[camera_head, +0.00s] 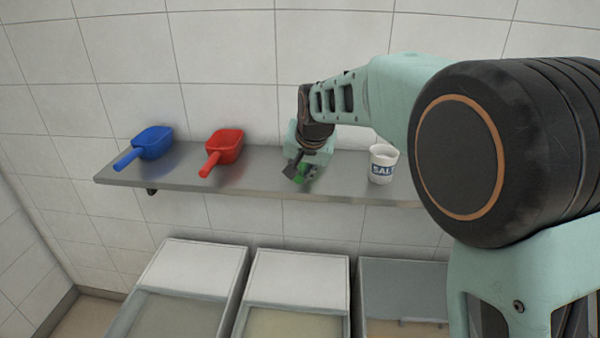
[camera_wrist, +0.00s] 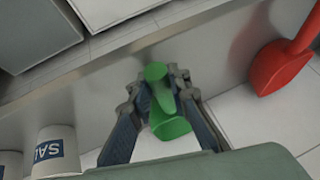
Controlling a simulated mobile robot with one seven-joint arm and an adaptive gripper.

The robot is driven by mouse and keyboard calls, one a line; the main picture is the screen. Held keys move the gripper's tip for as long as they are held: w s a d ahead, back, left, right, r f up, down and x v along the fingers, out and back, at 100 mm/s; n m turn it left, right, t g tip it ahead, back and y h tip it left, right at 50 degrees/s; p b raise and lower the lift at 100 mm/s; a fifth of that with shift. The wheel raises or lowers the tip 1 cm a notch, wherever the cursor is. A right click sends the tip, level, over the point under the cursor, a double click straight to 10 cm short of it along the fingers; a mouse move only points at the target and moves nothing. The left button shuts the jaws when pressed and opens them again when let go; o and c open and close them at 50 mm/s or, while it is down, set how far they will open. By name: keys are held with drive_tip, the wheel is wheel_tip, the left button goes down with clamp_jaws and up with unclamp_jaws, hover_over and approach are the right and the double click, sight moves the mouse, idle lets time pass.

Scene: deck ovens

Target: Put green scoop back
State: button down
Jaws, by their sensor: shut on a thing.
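The green scoop (camera_head: 301,171) is at the metal shelf (camera_head: 260,176), mostly hidden behind my gripper (camera_head: 298,168) in the head view. In the wrist view my gripper (camera_wrist: 162,95) is shut on the green scoop (camera_wrist: 170,126), with its fingers on either side of the handle. The scoop is over or on the shelf surface; I cannot tell whether it touches. It lies between the red scoop (camera_head: 224,147) and the white salt cup (camera_head: 382,164). The red scoop also shows in the wrist view (camera_wrist: 280,69).
A blue scoop (camera_head: 153,142) lies at the shelf's left end. Several lidded bins (camera_head: 195,266) stand below the shelf. The salt cup (camera_wrist: 56,150) is beside my gripper in the wrist view, with another white cup (camera_wrist: 10,165) at the corner. A tiled wall is behind.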

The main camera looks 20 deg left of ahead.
drive_tip(key=c, duration=1.8)
unclamp_jaws()
drive_tip(key=b+v, duration=0.1)
drive_tip(key=v, duration=1.1)
drive_tip(key=shift+s, duration=0.1)
